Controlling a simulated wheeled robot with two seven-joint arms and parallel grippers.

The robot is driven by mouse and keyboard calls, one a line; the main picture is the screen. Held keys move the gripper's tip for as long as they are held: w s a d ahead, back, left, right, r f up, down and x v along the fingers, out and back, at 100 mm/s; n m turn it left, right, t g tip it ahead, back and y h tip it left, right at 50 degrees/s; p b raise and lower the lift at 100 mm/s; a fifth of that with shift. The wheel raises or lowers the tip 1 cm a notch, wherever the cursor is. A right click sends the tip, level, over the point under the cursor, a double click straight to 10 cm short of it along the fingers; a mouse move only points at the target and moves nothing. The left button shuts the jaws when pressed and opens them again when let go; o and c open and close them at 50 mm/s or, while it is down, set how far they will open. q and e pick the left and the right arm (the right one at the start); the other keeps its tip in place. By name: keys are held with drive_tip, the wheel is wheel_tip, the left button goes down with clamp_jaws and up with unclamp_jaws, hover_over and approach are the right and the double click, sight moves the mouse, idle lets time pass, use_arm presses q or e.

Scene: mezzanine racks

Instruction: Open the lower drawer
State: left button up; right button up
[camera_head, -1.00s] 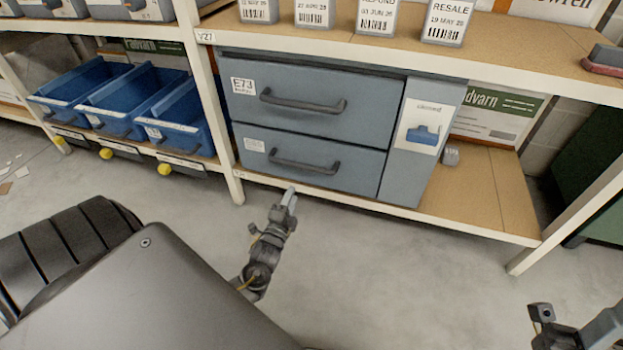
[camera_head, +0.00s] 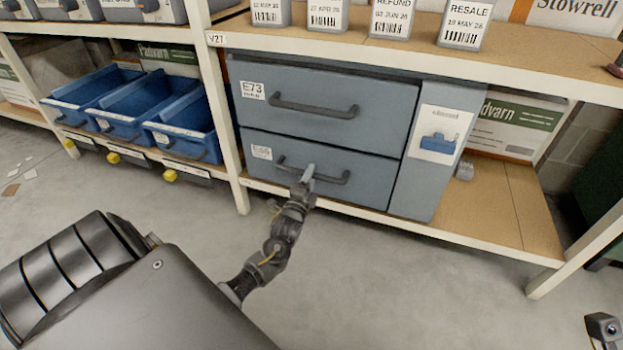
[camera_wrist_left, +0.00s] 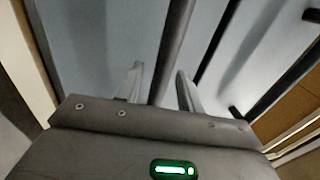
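The lower drawer (camera_head: 320,167) is a blue-grey front in the cabinet, and it is closed. Its dark bar handle (camera_head: 337,179) runs across the front. My left gripper (camera_head: 307,176) is at the middle of this handle. In the left wrist view, the handle bar (camera_wrist_left: 174,48) runs between the two fingertips of my left gripper (camera_wrist_left: 160,80). The fingers stand apart, with visible gaps beside the bar. My right gripper (camera_head: 604,328) shows only in part at the bottom right corner, and its fingers cannot be made out.
The closed upper drawer (camera_head: 330,88), labelled E73, sits directly above with its own handle (camera_head: 314,107). A white shelf edge (camera_head: 400,228) runs below the cabinet. Blue bins (camera_head: 183,129) stand to the left past a white post (camera_head: 228,130). The floor in front is clear.

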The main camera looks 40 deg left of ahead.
use_arm(q)
drive_tip(key=shift+w+a+r, duration=0.15)
drive_tip(key=shift+w+a, duration=0.05)
drive_tip(key=shift+w, duration=0.3)
clamp_jaws()
drive_tip(key=shift+d, duration=0.1)
